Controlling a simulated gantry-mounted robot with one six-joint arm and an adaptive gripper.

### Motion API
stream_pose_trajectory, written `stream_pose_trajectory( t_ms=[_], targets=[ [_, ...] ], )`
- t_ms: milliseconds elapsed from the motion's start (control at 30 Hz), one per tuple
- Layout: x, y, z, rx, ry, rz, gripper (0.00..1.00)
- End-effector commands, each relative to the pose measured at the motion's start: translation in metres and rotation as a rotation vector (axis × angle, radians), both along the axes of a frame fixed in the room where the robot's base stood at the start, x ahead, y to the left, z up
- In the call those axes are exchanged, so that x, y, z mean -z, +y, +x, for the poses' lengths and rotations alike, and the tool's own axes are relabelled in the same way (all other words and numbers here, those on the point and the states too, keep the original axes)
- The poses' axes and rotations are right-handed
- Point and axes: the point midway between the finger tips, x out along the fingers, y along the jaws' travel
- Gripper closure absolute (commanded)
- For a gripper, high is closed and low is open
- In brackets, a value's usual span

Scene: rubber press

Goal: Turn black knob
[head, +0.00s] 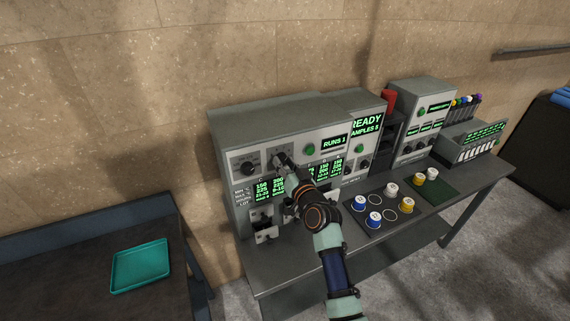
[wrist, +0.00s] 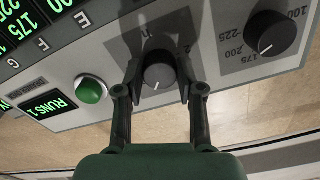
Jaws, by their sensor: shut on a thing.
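Two black knobs are on the front panel of the grey machine (head: 285,117). One black knob (wrist: 159,70) is between the fingers of my gripper (wrist: 159,88) in the wrist view, with its white pointer line toward the bottom. My gripper is shut on this knob. In the head view my gripper (head: 284,163) reaches the panel and largely hides that knob. The other black knob (head: 247,167) is free to its left; it also shows in the wrist view (wrist: 267,33), at the upper right, beside a printed number scale.
A green button (wrist: 91,90) and a RUNS 1 display (wrist: 48,104) are close beside the held knob. Coloured sample cups lie on a black mat (head: 383,195) on the bench at the right. A teal tray (head: 140,264) is on the left table.

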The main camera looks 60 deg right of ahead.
Motion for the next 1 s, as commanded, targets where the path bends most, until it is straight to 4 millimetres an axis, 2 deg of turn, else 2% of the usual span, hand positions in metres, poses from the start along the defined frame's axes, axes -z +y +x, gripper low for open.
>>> stream_pose_trajectory(
  t_ms=[1000],
  targets=[
    [-0.0016, 0.001, 0.0007, 0.0, -0.564, 0.712, 0.97]
  ],
)
